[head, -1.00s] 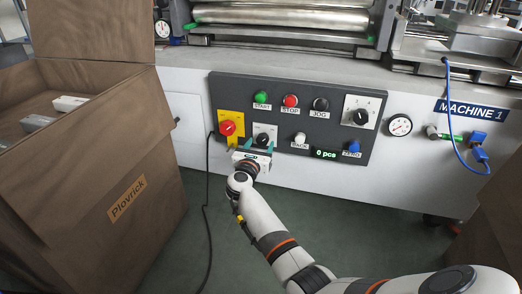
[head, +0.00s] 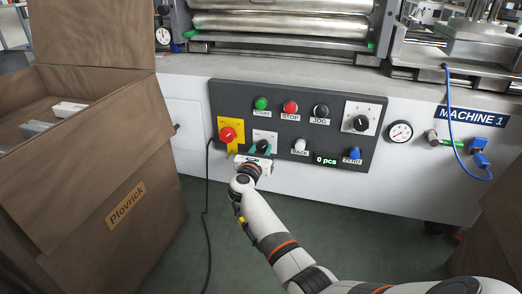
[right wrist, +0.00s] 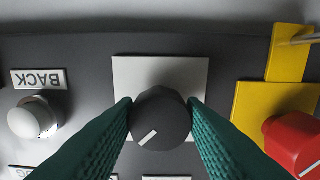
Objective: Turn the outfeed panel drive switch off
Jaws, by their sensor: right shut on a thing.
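The switch is a round black knob (right wrist: 160,112) on a pale square plate (right wrist: 118,72) in the right wrist view. Its white pointer mark slants toward the lower left there. The teal fingers of my right gripper (right wrist: 161,112) are shut on the knob, one on each side. In the head view the plate (head: 265,134) sits low on the dark control panel (head: 240,96), and my right gripper (head: 263,147) covers most of the knob. I cannot read the knob's label. My left gripper is not in view.
A red knob (head: 228,134) on a yellow plate is close to the left. A white BACK button (head: 300,144) and a blue button (head: 354,153) are to the right. A brown Plovrick box (head: 125,200) stands at the left. A black cable (head: 207,210) hangs beside it.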

